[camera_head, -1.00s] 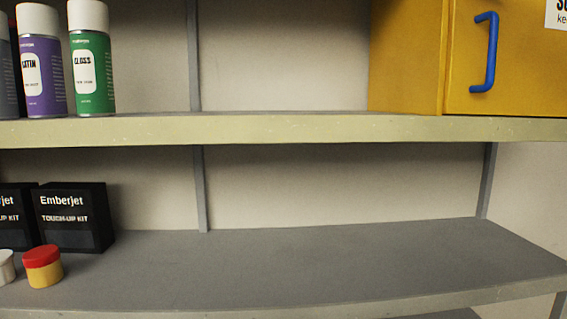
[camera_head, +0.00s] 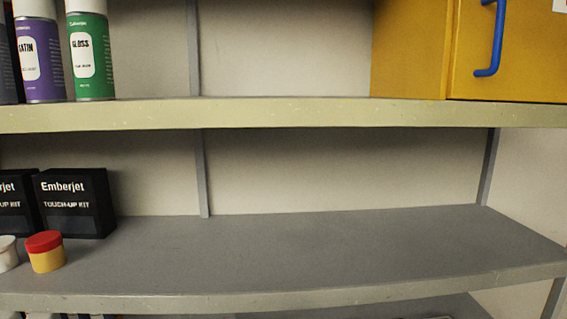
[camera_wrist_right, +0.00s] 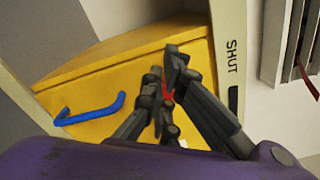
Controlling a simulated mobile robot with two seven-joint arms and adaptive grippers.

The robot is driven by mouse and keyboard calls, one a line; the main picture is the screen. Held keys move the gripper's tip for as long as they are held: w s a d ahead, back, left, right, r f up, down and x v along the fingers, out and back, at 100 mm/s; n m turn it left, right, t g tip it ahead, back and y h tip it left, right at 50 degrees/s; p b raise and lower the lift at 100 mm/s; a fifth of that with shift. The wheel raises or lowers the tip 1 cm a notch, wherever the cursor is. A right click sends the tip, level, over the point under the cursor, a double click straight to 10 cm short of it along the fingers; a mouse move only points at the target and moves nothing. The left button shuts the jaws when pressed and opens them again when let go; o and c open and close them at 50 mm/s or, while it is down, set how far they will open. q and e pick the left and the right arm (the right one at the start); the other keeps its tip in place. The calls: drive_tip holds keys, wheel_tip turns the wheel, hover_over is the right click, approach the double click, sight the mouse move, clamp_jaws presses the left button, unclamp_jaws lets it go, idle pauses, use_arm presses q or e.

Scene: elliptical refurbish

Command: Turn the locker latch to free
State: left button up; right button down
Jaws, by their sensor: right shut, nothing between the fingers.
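The yellow locker (camera_head: 412,50) stands on the upper shelf at the top right of the head view, cut off by the top edge. Its blue handle (camera_head: 490,45) is on the front. In the right wrist view the locker (camera_wrist_right: 120,65) appears tilted, with the blue handle (camera_wrist_right: 92,112) at lower left. My right gripper (camera_wrist_right: 165,70) is shut and empty in front of the locker front. A small red part (camera_wrist_right: 169,96), possibly the latch, shows partly behind the fingers; its position is unclear. A strip beside the locker reads SHUT (camera_wrist_right: 231,57). My left gripper is in neither view.
Spray cans (camera_head: 91,55) stand at the left of the upper shelf (camera_head: 270,114). Black touch-up kit boxes (camera_head: 75,200) and small jars (camera_head: 45,252) sit at the left of the lower shelf (camera_head: 310,250). The rest of the lower shelf is clear.

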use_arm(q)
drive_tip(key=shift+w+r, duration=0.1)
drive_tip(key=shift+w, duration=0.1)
use_arm(e)
drive_tip(key=shift+w+d+r, duration=0.25)
drive_tip(key=shift+d+r, duration=0.25)
drive_tip(key=shift+r, duration=0.25)
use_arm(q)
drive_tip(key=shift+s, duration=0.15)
use_arm(e)
drive_tip(key=shift+d, duration=0.1)
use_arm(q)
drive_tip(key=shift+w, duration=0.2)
use_arm(e)
drive_tip(key=shift+s+r, duration=0.15)
drive_tip(key=shift+r, duration=0.2)
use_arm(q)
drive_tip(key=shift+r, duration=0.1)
use_arm(e)
drive_tip(key=s, duration=0.5)
drive_tip(key=shift+s, duration=0.4)
